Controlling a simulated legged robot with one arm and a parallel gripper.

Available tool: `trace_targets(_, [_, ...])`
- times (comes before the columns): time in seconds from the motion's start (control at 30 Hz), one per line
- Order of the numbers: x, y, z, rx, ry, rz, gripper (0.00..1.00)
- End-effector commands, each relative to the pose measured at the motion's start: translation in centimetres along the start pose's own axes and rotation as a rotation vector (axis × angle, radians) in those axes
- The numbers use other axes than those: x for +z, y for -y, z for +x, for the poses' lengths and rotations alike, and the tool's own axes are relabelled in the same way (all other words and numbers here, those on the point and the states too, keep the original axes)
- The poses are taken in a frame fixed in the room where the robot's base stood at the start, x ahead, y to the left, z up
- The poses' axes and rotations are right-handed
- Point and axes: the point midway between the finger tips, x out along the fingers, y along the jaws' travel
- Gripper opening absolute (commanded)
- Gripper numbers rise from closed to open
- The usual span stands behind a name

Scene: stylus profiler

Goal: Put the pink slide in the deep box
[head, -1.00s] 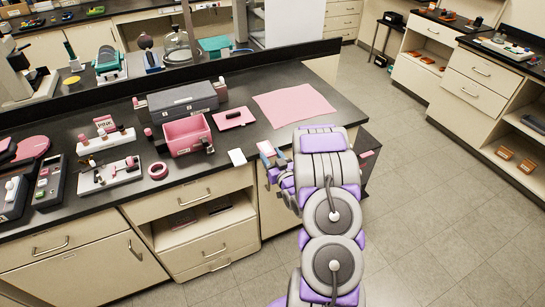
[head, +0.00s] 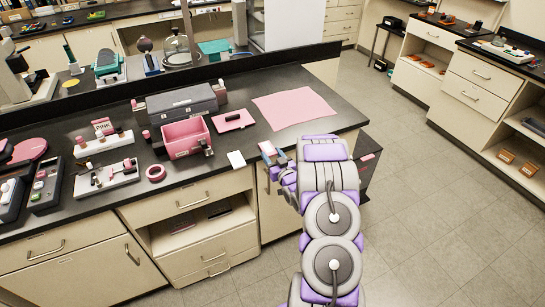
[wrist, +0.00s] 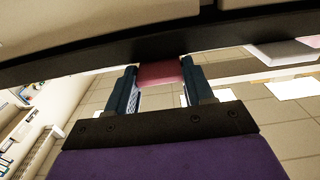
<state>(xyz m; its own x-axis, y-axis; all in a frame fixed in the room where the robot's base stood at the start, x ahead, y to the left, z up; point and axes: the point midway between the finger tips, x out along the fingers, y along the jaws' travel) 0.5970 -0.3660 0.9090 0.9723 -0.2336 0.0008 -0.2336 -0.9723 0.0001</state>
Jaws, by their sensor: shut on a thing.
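My gripper (wrist: 161,76) is shut on a pink piece (wrist: 160,72), which I take to be the pink slide; only part of it shows between the two dark blue fingers in the wrist view. In the head view my gripper (head: 272,153) is at the counter's front edge, right of a white card, and the held piece is hard to make out. An open pink box (head: 182,151) with a pale label, probably the deep box, stands on the counter to the left of my gripper. Its inside looks empty from here.
A closed grey case (head: 182,102) stands behind the pink box. A pink tray (head: 232,117) with a dark item and a flat pink mat (head: 293,106) lie to its right. A white card (head: 236,159) lies near the front edge.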

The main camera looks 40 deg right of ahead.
Motion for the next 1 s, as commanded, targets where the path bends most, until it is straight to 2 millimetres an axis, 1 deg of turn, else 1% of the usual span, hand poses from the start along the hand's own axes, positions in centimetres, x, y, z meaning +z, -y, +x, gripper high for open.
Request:
trace_targets(0.13, [0.3, 0.1, 0.0, 0.000, 0.001, 0.000, 0.00])
trace_targets(0.17, [0.3, 0.1, 0.0, 0.000, 0.001, 0.000, 0.54])
trace_targets(0.4, [0.3, 0.0, 0.0, 0.000, 0.001, 0.000, 0.77])
trace_targets(0.73, [0.5, 0.0, 0.0, 0.000, 0.001, 0.000, 0.78])
trace_targets(0.87, [0.4, 0.0, -1.7, 0.002, 0.008, 0.004, 0.78])
trace_targets(1.0, [0.2, 0.2, -4.5, 0.003, 0.009, 0.004, 0.78])
